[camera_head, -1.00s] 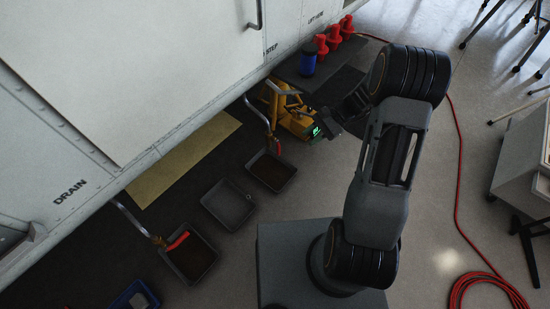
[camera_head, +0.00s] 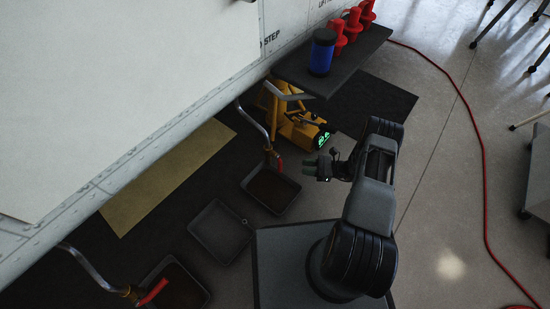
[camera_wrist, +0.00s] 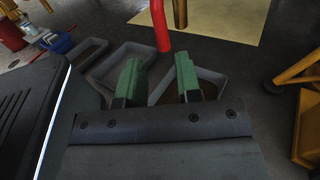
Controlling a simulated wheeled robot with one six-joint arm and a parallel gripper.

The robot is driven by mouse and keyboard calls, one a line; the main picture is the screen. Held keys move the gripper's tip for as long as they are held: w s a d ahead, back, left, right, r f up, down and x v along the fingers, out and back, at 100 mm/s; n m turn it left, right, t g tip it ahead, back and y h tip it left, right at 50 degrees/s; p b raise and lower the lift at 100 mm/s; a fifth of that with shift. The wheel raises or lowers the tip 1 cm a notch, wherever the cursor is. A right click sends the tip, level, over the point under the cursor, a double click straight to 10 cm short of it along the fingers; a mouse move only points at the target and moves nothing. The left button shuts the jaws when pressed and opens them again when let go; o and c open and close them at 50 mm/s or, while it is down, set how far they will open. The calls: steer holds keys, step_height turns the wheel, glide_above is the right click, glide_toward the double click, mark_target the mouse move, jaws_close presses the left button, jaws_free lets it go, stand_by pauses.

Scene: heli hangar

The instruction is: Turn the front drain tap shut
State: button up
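Two drain pipes come down from the white aircraft side, each with a red-handled tap. One red tap handle (camera_head: 278,160) is over a tray at the middle of the head view; another red tap handle (camera_head: 152,292) is at the lower left. No label shows which is the front one. My gripper (camera_head: 311,169) is right of the middle tap, apart from it. In the wrist view my gripper (camera_wrist: 159,82) has its two green fingers spread, with nothing between them. A red handle (camera_wrist: 160,26) hangs just beyond the gap between them.
A drip tray (camera_head: 252,198) is under the middle tap; an empty tray (camera_head: 202,236) lies beside it. A yellow jack (camera_head: 298,128) stands close behind my gripper. A dark shelf (camera_head: 340,68) holds a blue canister (camera_head: 321,52) and red plugs. A red hose crosses the right floor.

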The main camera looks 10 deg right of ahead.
mark_target(279, 164)
steer(key=w+a+b, duration=0.2)
steer(key=a, duration=1)
steer(key=shift+w+a, duration=0.2)
steer(key=shift+a, duration=0.15)
steer(key=shift+c, duration=0.3)
jaws_close()
